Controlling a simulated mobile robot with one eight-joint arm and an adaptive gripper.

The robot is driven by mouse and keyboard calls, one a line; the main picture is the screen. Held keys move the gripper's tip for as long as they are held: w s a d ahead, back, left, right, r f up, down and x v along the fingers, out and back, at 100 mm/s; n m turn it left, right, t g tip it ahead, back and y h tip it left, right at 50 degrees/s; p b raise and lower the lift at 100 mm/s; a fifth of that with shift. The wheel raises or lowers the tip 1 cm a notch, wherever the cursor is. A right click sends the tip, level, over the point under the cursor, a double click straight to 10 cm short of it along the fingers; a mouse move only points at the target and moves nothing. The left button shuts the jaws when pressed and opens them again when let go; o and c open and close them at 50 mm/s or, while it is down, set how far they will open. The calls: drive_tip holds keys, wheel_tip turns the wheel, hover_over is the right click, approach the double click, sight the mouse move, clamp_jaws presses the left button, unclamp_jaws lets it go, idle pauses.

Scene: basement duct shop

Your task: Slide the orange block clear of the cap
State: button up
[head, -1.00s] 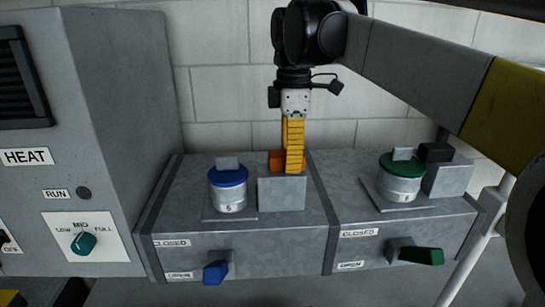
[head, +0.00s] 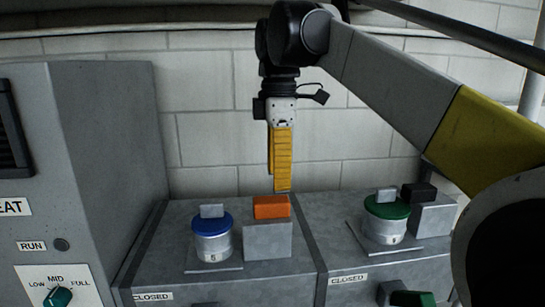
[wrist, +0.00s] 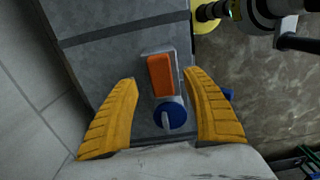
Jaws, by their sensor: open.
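The orange block (head: 271,207) lies on top of a grey pedestal (head: 267,241), to the right of the blue cap (head: 211,224) in the head view. The cap has a grey tab and sits on a pale canister (head: 213,249). A gap shows between block and cap in the head view. In the wrist view the orange block (wrist: 160,76) and the blue cap (wrist: 170,116) appear between the spread yellow fingers. My gripper (head: 282,190) is open and empty, pointing down just above and behind the block. Whether a fingertip touches it is hard to tell.
A green cap (head: 387,207) on a second canister stands to the right, with a black block (head: 419,193) on a grey pedestal (head: 430,219) beside it. The heater cabinet (head: 100,150) is at left. A block wall (head: 215,150) stands behind.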

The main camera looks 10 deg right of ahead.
sight(278, 199)
wheel_tip(278, 199, up, 5)
drive_tip(key=shift+r, duration=0.1)
idle(0.3)
